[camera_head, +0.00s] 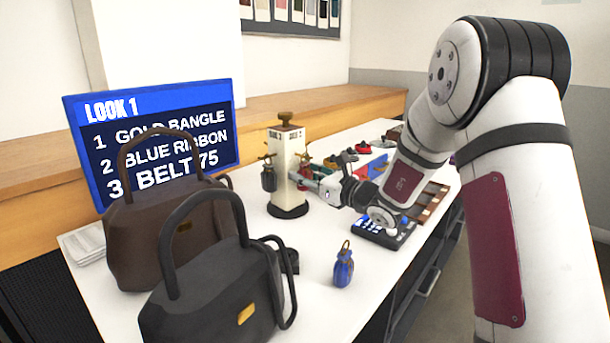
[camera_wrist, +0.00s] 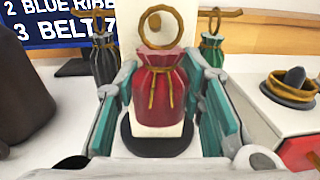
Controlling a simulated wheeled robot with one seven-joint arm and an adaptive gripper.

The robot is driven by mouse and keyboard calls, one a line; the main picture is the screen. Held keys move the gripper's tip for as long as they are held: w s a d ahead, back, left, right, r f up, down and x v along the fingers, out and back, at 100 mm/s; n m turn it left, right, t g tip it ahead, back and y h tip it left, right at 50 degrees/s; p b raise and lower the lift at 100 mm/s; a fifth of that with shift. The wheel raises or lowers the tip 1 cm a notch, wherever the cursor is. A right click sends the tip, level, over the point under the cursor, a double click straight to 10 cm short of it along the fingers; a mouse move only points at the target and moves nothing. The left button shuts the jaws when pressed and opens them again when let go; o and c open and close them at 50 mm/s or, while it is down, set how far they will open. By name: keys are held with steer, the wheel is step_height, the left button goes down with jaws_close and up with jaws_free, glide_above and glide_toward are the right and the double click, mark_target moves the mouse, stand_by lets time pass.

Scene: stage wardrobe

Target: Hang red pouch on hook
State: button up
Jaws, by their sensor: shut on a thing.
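The red pouch (camera_wrist: 160,88) hangs upright between the two fingers of my gripper (camera_wrist: 160,75), which is shut on it. Its tan cord loop (camera_wrist: 180,25) stands up in front of the white hook stand (camera_head: 287,165). A round brass hook end (camera_wrist: 154,21) shows inside the loop; I cannot tell whether the loop is around the hook or only in front of it. A black pouch (camera_wrist: 104,60) hangs at the stand's left and a green pouch (camera_wrist: 212,48) at its right. In the head view my gripper (camera_head: 318,183) is close to the stand's right side; the red pouch is mostly hidden there.
A blue pouch (camera_head: 343,268) stands on the white table (camera_head: 318,305). A brown handbag (camera_head: 160,240) and a black handbag (camera_head: 215,305) stand at the front left, before the LOOK 1 screen (camera_head: 155,130). Trays and small items crowd the table behind my gripper.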

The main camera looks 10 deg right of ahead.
steer(key=shift+f, duration=0.1)
steer(key=o, duration=1.1)
steer(key=shift+w, duration=0.1)
